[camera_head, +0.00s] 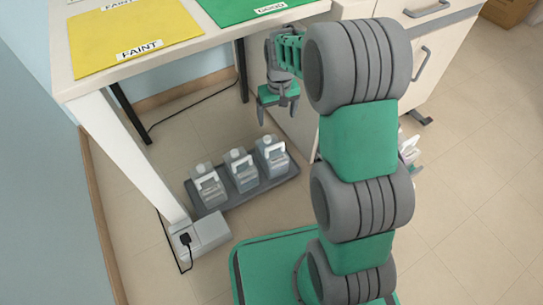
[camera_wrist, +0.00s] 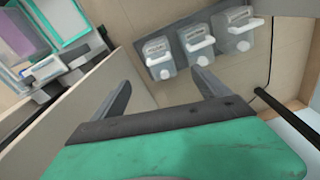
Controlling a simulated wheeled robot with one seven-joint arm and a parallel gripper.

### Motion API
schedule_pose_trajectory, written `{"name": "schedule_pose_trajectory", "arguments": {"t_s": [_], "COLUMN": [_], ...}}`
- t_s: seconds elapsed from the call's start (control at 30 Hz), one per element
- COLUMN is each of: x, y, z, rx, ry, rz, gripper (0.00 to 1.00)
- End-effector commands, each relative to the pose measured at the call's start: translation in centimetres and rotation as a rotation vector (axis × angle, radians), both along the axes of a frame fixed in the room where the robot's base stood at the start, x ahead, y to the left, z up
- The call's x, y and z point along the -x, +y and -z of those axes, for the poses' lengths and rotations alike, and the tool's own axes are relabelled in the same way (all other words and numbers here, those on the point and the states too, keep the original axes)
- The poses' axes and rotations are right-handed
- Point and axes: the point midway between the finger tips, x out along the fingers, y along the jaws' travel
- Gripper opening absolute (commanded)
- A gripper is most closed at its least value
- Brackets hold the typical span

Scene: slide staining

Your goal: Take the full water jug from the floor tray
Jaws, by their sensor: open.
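Three whitish, translucent jugs with white handles stand upright in a row on the dark grey floor tray (camera_head: 284,179): the left jug (camera_head: 207,187), the middle jug (camera_head: 241,172) and the right jug (camera_head: 271,156). I cannot tell their fill levels. The wrist view shows the same row as one jug (camera_wrist: 159,60), another jug (camera_wrist: 197,40) and a third jug (camera_wrist: 236,32), all beyond my fingertips. My gripper (camera_head: 276,116) is open and empty, pointing down, above the floor near the right end of the tray. It touches no jug.
A white table (camera_head: 190,45) with a yellow FAINT mat (camera_head: 125,40) and a green mat (camera_head: 250,8) overhangs behind the tray. Its leg (camera_head: 130,150) and a grey box with a plug (camera_head: 207,233) stand left. A white drawer cabinet (camera_head: 437,45) stands right. Floor in front is partly clear.

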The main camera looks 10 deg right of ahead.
Motion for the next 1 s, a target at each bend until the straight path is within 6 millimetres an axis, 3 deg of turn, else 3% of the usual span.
{"name": "schedule_pose_trajectory", "arguments": {"t_s": [0.03, 0.1, 0.2, 0.33, 0.5, 1.0], "x": [-1.7, -4.1, -6.5, -8.0, -8.3, -7.7], "y": [0.0, 0.0, 0.1, 0.1, 0.1, 0.1], "z": [3.0, 6.9, 13.0, 18.9, 22.4, 29.7], "rx": [0.002, 0.003, 0.006, 0.008, 0.009, 0.009], "ry": [0.020, 0.034, 0.054, 0.070, 0.076, 0.076], "rz": [-0.014, -0.034, -0.064, -0.090, -0.104, -0.103], "gripper": [0.91, 0.97, 1.00, 1.00, 1.00, 1.00]}}
